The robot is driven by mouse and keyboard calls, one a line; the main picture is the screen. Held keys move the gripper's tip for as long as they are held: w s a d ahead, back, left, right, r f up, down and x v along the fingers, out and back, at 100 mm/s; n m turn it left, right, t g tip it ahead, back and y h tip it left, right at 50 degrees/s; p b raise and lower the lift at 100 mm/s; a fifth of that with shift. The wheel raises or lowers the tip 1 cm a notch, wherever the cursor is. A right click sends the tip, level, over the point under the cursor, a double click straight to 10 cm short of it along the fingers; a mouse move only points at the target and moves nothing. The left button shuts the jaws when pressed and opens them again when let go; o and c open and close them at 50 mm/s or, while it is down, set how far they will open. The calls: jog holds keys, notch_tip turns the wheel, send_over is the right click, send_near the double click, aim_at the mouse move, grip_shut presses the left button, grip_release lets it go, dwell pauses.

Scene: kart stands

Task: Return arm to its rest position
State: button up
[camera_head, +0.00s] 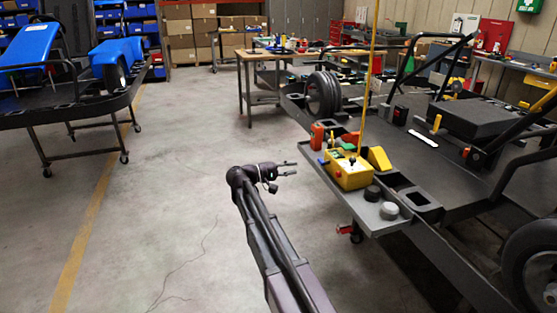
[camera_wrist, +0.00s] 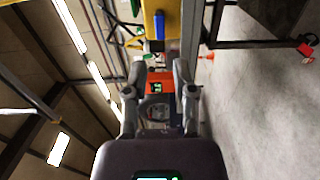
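My gripper (camera_head: 287,168) is at the end of my dark arm, which reaches forward over the open floor. Its two fingers point right, toward the kart stand's side tray (camera_head: 371,218), and there is a clear gap between gripper and tray. In the wrist view my gripper (camera_wrist: 157,68) is open, with its fingers apart on both sides. An orange device with a green display (camera_wrist: 160,84) shows between the fingers. An orange device (camera_head: 317,135) stands on the tray in the head view, apart from my gripper. I see nothing held.
The tray holds a yellow control box (camera_head: 348,170) with a tall yellow pole and a grey round knob (camera_head: 389,211). The kart (camera_head: 450,150) fills the right side. A second stand with a blue kart (camera_head: 70,85) is at left. Bare floor lies between.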

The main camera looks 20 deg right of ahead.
jog(key=s+f+y, duration=0.8)
jog(key=s+f, duration=0.4)
jog(key=s, duration=0.1)
jog(key=s+a+f+y, duration=0.3)
jog(key=s+a+y, duration=0.2)
jog(key=s+a, duration=0.15)
jog(key=s+a+f+y, duration=0.3)
jog(key=s+a+y, duration=0.2)
jog(key=s, duration=0.2)
notch_tip(320, 180, up, 21)
jog(key=p, duration=2.1)
jog(key=shift+w+f+g, duration=0.2)
jog(key=shift+g, duration=0.1)
